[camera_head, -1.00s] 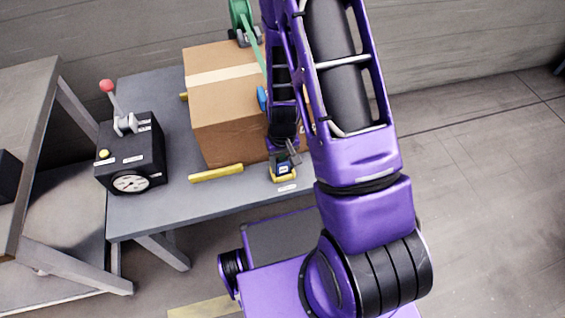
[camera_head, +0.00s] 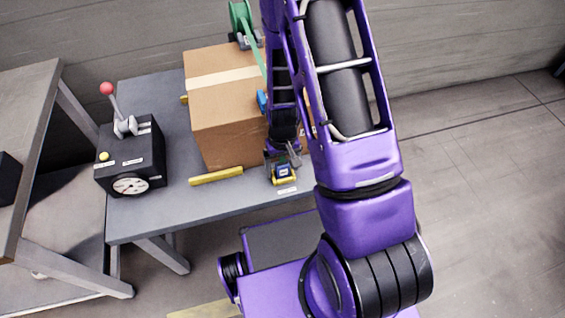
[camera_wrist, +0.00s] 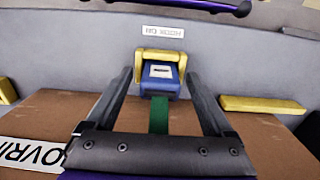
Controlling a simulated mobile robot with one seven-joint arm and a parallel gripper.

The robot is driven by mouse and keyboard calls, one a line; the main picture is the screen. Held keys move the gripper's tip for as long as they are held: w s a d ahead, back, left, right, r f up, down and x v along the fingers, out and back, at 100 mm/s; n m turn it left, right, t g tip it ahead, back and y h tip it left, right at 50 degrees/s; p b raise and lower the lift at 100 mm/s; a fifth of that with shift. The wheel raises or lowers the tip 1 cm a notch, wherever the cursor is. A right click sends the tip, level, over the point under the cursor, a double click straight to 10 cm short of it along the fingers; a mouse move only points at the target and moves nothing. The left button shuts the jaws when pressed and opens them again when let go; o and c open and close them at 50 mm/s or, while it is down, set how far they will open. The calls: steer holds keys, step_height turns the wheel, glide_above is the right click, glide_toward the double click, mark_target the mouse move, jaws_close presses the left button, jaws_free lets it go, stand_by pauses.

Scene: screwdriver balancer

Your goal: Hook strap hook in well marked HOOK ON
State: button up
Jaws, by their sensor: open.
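The blue strap hook (camera_wrist: 160,76) with a pale label sits at the yellow well (camera_wrist: 161,56) on the table's front edge. Both also show in the head view, the hook (camera_head: 283,171) just above the yellow of the well (camera_head: 285,181). The green strap (camera_wrist: 159,115) runs from the hook back between my fingers. My gripper (camera_wrist: 160,82) is open, one finger on each side of the hook, with a visible gap on both sides. How deep the hook sits is hard to tell. The white HOOK ON label (camera_wrist: 163,31) reads upside down beyond the well.
A cardboard box (camera_head: 225,120) stands on the grey table (camera_head: 175,215), with a yellow bar (camera_head: 216,175) by its front. A green strap reel (camera_head: 240,17) is behind it. A black lever box (camera_head: 131,165) with a gauge stands at left.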

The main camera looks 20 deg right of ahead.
step_height(320, 180, up, 18)
steer(key=p, duration=0.3)
steer(key=shift+f+p, duration=0.25)
steer(key=shift+p, duration=0.05)
